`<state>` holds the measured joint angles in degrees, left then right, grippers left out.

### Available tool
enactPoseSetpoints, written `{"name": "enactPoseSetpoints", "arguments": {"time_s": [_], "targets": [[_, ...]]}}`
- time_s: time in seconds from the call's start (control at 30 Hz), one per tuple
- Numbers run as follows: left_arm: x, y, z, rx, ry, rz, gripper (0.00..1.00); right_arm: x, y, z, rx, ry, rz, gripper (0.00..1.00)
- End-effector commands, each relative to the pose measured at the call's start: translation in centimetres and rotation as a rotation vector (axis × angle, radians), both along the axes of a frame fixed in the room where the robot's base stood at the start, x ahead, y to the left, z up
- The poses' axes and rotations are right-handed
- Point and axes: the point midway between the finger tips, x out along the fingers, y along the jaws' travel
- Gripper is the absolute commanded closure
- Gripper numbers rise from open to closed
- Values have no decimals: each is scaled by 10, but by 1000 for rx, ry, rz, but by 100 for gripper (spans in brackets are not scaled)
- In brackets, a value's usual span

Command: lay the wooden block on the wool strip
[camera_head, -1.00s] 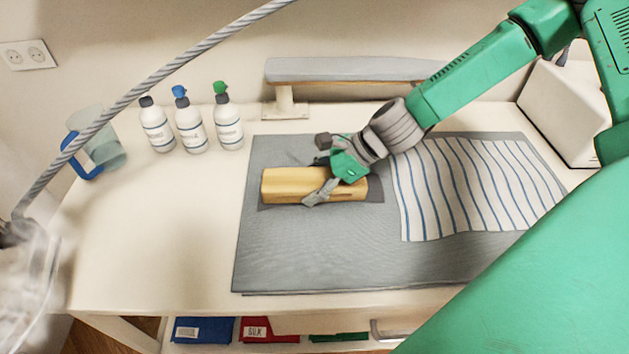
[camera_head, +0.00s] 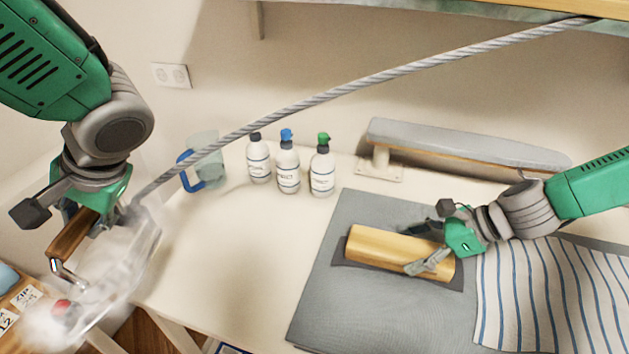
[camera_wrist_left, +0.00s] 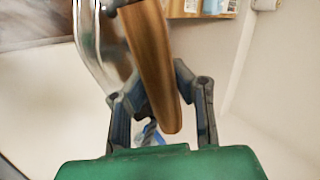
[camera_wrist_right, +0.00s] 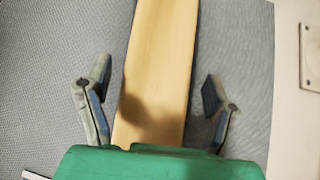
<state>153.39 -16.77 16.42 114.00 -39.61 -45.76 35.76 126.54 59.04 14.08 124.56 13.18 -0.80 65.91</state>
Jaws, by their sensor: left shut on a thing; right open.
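The wooden block (camera_head: 385,247) lies lengthwise on the dark wool strip (camera_head: 372,268), whose edges show around it on the grey mat. My right gripper (camera_head: 432,250) is open, with its fingers on either side of the block's right end. In the right wrist view the block (camera_wrist_right: 165,55) runs between the spread fingers (camera_wrist_right: 155,90), with gaps on both sides. My left gripper (camera_head: 82,215) is shut on the wooden handle (camera_head: 72,238) of a steaming iron (camera_head: 138,262) at the left. The handle also shows in the left wrist view (camera_wrist_left: 150,65).
A braided hose (camera_head: 350,91) crosses above the table. Several bottles and a clear jug (camera_head: 207,158) stand behind, beside a padded sleeve board (camera_head: 465,143). Striped cloth (camera_head: 540,295) lies right of the block on the grey mat (camera_head: 345,310). The table's left part (camera_head: 235,270) is clear.

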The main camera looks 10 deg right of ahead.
Motion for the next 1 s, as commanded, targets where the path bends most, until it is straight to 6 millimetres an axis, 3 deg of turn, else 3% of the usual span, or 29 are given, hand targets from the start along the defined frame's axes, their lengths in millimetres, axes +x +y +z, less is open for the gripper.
{"name": "enactPoseSetpoints", "arguments": {"time_s": [0.1,0.47,1.0], "targets": [[2,2,10,1,-5,1,100,-5,-8,17,1,-3,-1,24],[2,2,26,0,-4,1,100,-21,-34,48,2,-4,1,24],[2,2,32,1,-3,1,100,-29,-47,60,2,-1,1,24]]}}
